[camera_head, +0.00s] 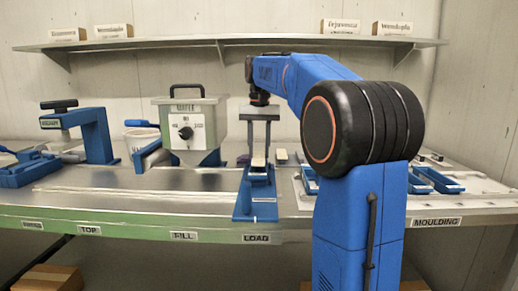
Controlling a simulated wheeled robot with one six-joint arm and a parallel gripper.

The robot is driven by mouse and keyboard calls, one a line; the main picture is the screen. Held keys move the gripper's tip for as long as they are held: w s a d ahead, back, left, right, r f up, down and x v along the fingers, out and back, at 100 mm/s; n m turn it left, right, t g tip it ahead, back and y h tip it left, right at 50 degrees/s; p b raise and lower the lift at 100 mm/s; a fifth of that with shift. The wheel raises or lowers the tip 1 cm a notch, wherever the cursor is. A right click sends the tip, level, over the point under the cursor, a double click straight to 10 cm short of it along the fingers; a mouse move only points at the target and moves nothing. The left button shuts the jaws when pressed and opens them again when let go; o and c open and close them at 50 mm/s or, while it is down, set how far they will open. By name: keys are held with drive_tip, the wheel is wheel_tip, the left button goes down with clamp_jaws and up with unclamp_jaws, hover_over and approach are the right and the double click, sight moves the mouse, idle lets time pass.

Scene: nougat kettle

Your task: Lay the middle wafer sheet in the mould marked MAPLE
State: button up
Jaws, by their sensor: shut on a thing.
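My gripper (258,150) points straight down over the blue stand (256,205) above the LOAD label. Its fingers are shut on a small pale piece (258,161), which looks like a wafer sheet. The piece is low, close to the stand, and I cannot tell if it touches. Blue mould trays (438,180) lie at the right, above the MOULDING label. Another blue tray (309,181) shows just left of my arm. I cannot read MAPLE on any mould, and my arm hides part of that area.
A grey-green kettle (190,125) with a dial stands left of my gripper. A blue press-like device (95,135) and a blue tool (28,168) are farther left. A shelf (200,40) with labelled boxes runs above. The front bench strip (130,197) is mostly clear.

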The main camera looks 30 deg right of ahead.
drive_tip(key=shift+f, duration=0.2)
idle(0.6)
drive_tip(key=o, duration=1.5)
wheel_tip(320, 180, up, 8)
idle(0.7)
idle(0.7)
